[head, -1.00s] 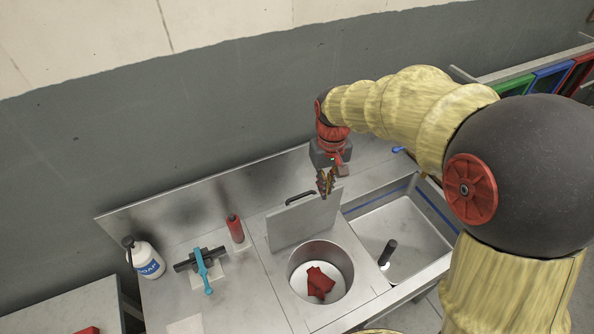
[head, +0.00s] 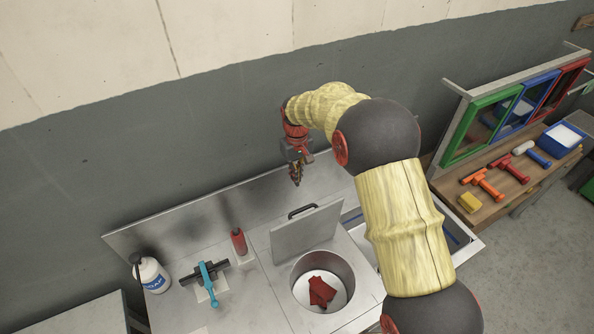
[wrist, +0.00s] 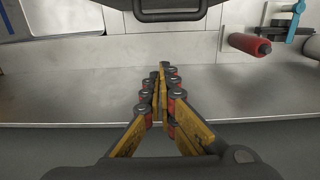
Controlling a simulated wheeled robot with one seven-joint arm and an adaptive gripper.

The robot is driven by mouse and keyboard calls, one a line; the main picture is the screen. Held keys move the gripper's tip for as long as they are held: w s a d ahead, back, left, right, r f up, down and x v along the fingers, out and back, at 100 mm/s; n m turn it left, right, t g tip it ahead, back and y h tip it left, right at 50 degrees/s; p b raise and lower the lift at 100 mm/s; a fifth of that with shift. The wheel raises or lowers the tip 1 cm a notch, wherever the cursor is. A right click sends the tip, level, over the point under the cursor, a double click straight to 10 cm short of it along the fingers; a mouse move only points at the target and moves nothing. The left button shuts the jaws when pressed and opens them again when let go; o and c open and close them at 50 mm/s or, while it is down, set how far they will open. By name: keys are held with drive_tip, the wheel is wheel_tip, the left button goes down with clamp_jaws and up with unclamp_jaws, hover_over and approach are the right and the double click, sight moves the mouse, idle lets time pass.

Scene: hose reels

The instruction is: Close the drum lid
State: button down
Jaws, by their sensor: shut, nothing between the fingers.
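The drum (head: 341,268) is a round steel well set in the counter, with a red cloth (head: 321,292) inside. Its square grey lid (head: 306,233) stands raised at the back of the opening, tilted, with a dark bar handle (head: 302,211) on its top edge. My gripper (head: 296,182) is above and behind the lid, near the back wall, apart from it. In the wrist view my gripper (wrist: 161,72) has its fingers together and empty. The lid's handle (wrist: 170,15) shows at the top of that view, beyond the fingertips.
The steel backsplash (head: 200,212) runs behind. A sink, partly hidden by my arm, lies to the right. A wooden bench (head: 512,180) with tools stands farther right.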

drive_tip(key=s+d+f+p, duration=0.1)
drive_tip(key=s+f, duration=0.2)
drive_tip(key=f, duration=0.2)
drive_tip(key=shift+s+d+f, duration=0.25)
drive_tip(key=shift+d+f, duration=0.05)
drive_tip(key=shift+s+d+r+t+b, duration=0.1)
drive_tip(key=shift+s+d+t+b, duration=0.1)
drive_tip(key=shift+s+b, duration=0.15)
drive_tip(key=shift+s+d+r+t+b, duration=0.1)
drive_tip(key=shift+s+t+b, duration=0.1)
drive_tip(key=shift+s, duration=0.25)
